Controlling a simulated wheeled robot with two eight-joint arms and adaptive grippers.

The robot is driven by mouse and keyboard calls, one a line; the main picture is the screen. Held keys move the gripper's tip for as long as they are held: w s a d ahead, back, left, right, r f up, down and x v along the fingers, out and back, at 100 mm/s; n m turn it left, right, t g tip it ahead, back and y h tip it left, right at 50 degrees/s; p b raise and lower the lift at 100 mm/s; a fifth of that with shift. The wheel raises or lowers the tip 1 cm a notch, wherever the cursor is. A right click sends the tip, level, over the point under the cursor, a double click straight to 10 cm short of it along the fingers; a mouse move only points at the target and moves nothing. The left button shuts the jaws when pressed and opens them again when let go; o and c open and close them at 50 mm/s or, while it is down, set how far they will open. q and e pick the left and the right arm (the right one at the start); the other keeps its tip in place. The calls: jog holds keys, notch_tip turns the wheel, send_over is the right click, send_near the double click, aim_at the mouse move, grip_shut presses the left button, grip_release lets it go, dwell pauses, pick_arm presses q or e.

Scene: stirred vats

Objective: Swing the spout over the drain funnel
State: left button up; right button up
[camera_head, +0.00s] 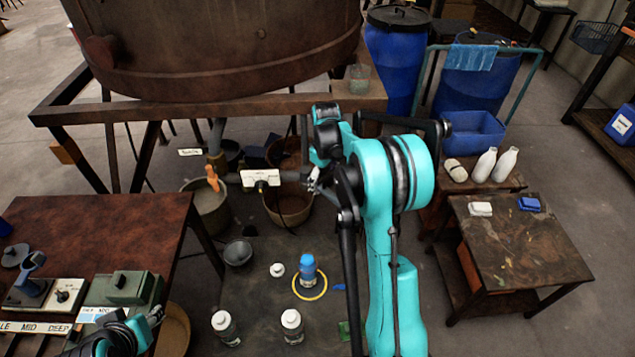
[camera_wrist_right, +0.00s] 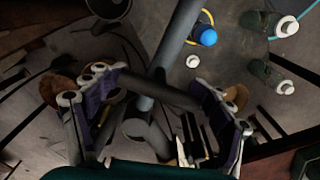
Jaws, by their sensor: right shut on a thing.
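The spout (camera_head: 288,176) is a dark horizontal pipe with a white label, reaching right from the valve pipe under the big vat. An orange valve handle (camera_head: 212,177) is at its left. My right gripper (camera_head: 314,180) is at the spout's right end and holds it. In the right wrist view, grey piping (camera_wrist_right: 172,50) passes between the fingers of the right gripper (camera_wrist_right: 158,82). A tan bucket (camera_head: 205,207) and a brown bucket (camera_head: 289,210) stand below the pipework. I cannot tell which vessel is the drain funnel. My left gripper (camera_head: 135,335) is at the bottom left; its jaws are unclear.
The vat (camera_head: 210,45) rests on a rusty frame (camera_head: 110,112) above the spout. A brown table (camera_head: 95,235) stands left, with a control box (camera_head: 120,288). Bottles and a blue-capped container (camera_head: 308,270) stand low in the middle. A stained cart (camera_head: 515,250) is at right.

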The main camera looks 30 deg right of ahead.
aim_at(331, 174)
jog(key=d+n, duration=0.1)
jog(key=w+d+n, duration=0.1)
jog(key=n, duration=0.1)
jog(key=d+n+p, duration=0.1)
jog(key=shift+w+d+n, duration=0.2)
jog(key=shift+w+n, duration=0.1)
jog(key=shift+w+d+n+p, duration=0.2)
jog(key=shift+w+d+n, duration=0.3)
jog(key=shift+n, duration=0.4)
jog(key=shift+w+d+n+p, duration=0.3)
jog(key=shift+w+n, duration=0.25)
jog(key=shift+n, duration=0.35)
jog(key=shift+w+d+n+p, duration=0.15)
jog(key=shift+w+d+n, duration=0.35)
jog(key=shift+n, duration=0.4)
jog(key=shift+w, duration=0.1)
jog(key=o, duration=1.7)
jog(key=shift+r, duration=0.1)
notch_tip(331, 174, up, 12)
jog(key=shift+f, duration=0.1)
